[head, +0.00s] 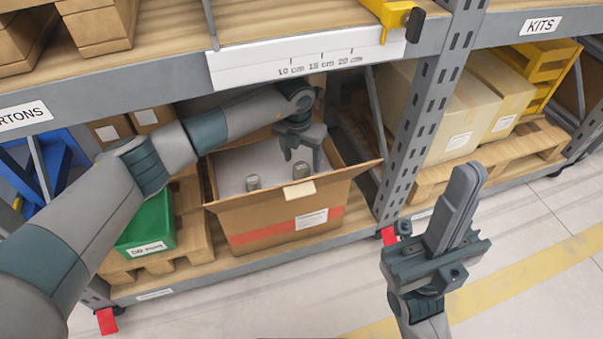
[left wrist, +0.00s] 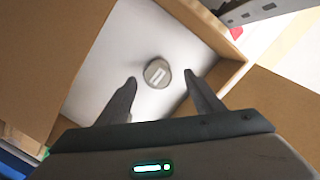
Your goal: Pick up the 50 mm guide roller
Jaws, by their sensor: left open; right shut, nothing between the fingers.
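I cannot read which is the 50 mm one. In the left wrist view, a round roller top (left wrist: 157,73) with a pale mark shows between the open fingertips of my left gripper (left wrist: 160,77), further down on the carton's pale floor. The fingers appear apart from it. My right gripper (head: 467,175) is shut and empty, outside the shelf.
A green bin (head: 152,224) stands left of the carton. The upper shelf with a centimetre scale (head: 308,66) is above my left arm. A rack upright (head: 418,120) stands right of the carton. The floor in front is clear.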

